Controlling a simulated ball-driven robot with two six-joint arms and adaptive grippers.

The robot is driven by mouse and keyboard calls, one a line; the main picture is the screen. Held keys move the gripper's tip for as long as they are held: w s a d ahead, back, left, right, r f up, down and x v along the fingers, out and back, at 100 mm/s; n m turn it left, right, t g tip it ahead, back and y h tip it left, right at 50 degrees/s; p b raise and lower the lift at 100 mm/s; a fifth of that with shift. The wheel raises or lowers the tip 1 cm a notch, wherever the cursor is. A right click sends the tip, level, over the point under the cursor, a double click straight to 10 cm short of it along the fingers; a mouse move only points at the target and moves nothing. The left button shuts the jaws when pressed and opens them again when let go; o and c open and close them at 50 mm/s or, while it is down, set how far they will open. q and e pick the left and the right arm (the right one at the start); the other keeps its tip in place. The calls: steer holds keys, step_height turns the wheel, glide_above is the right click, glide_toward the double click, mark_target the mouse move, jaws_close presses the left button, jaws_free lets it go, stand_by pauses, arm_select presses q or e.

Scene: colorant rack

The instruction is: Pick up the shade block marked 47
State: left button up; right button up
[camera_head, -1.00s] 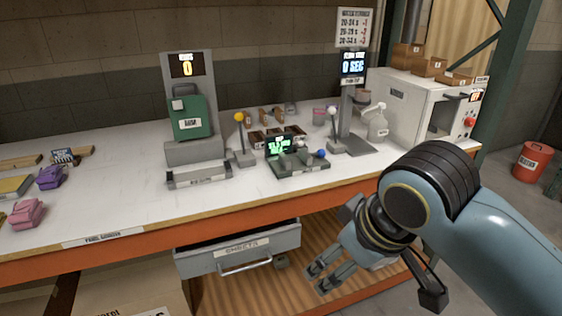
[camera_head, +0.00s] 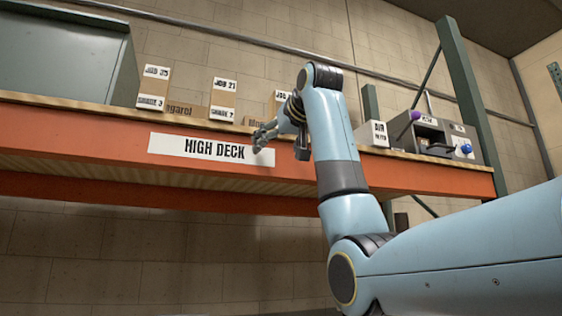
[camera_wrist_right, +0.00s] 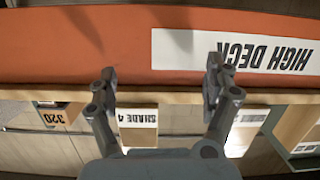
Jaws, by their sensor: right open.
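No block in view carries a legible 47. On the high deck (camera_head: 60,110), the head view shows a block labelled JOB 35 and SHADE 3 (camera_head: 153,86) and a block labelled JOB 21 (camera_head: 222,99). A third block (camera_head: 281,97) is partly hidden by my right arm. My right gripper (camera_head: 263,136) is open and empty in front of the deck's edge. In the right wrist view, which is upside down, its spread fingers (camera_wrist_right: 162,70) straddle a label reading SHADE 4 (camera_wrist_right: 138,118), apart from it. My left gripper is not in view.
The orange beam with the HIGH DECK sign (camera_head: 211,150) runs along the shelf front. A grey-green cabinet (camera_head: 65,62) stands at left. A white AIR box (camera_head: 374,133) and a grey machine (camera_head: 437,135) with purple and blue knobs stand at right. A 320 label (camera_wrist_right: 52,118) shows in the wrist view.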

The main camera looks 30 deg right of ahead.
steer(key=t, duration=0.2)
glide_toward(278, 97)
steer(key=w+d+f, duration=0.1)
steer(key=w+d, duration=0.1)
steer(key=d, duration=0.1)
steer(key=shift+m+h, duration=0.4)
steer(key=shift+m, duration=0.1)
steer(key=p+x, duration=0.2)
steer(key=x, duration=0.1)
steer(key=p+x, duration=0.2)
steer(key=x, duration=0.1)
steer(key=p+x, duration=0.2)
steer(key=x, duration=0.2)
steer(key=shift+a+r+p, duration=0.2)
steer(key=shift+a+p, duration=0.1)
steer(key=shift+a, duration=0.05)
steer(key=shift+w+d+f, duration=0.1)
steer(key=shift+w+f, duration=0.05)
steer(key=shift+w, duration=0.25)
steer(key=shift+s, duration=0.2)
steer(key=shift+c, duration=1.6)
steer(key=c, duration=1.1)
